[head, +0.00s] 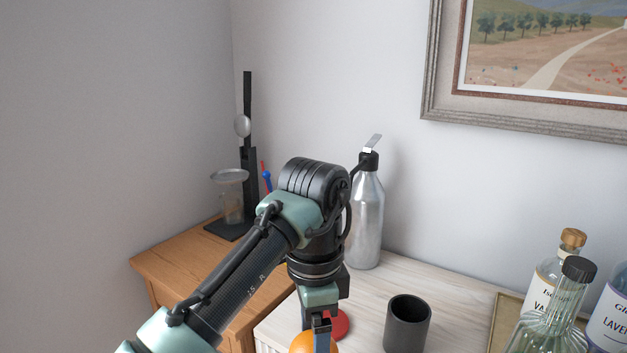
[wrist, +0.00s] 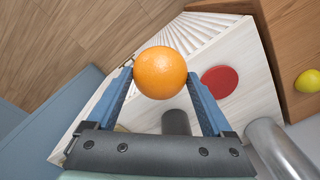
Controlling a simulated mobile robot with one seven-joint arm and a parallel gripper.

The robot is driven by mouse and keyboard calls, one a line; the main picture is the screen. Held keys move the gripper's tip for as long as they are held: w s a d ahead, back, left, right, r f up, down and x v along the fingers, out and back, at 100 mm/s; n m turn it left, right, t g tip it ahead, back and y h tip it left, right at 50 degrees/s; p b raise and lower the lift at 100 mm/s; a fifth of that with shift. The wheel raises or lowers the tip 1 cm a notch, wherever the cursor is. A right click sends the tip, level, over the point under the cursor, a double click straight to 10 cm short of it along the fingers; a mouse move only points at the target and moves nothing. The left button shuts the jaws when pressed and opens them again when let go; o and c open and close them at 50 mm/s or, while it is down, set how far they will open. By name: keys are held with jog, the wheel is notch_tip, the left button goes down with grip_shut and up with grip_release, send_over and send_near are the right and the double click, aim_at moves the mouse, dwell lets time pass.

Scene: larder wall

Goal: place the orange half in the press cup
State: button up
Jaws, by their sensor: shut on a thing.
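The orange half (wrist: 160,72) shows its round peel side in the wrist view; its cut face is hidden. My gripper (wrist: 160,80) is shut on it, one blue finger on each side. In the head view the orange half (head: 311,344) is partly cut off at the bottom edge, beneath my gripper (head: 320,325). The press (head: 248,160) is a tall black stand on the wooden cabinet at the back left. Its shallow press cup (head: 229,175) sits above a clear glass (head: 232,206), well away from my gripper.
A silver bottle (head: 366,215), a dark cup (head: 407,323) and a red disc (head: 341,323) stand or lie on the pale top. Glass bottles (head: 552,310) are at the right. A yellow fruit (wrist: 308,81) lies on the wooden cabinet (head: 178,256). Walls close off the back and left.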

jog(key=s+f+n, duration=0.3)
jog(key=f+n, duration=0.4)
jog(key=f, duration=0.5)
jog(key=s+f+n, duration=0.3)
jog(key=f+n, duration=0.5)
jog(key=f, duration=0.4)
jog(key=shift+s+f, duration=0.2)
jog(key=shift+s, duration=0.05)
jog(key=shift+s+f, duration=0.1)
notch_tip(320, 180, up, 11)
jog(key=w+d+p, duration=0.2)
jog(key=p, duration=0.6)
jog(key=s+a+p, duration=0.1)
jog(key=s+p, duration=0.4)
jog(key=s, duration=0.4)
jog(key=shift+s+a+p, duration=0.2)
jog(key=shift+a+p, duration=0.1)
jog(key=shift+a, duration=0.1)
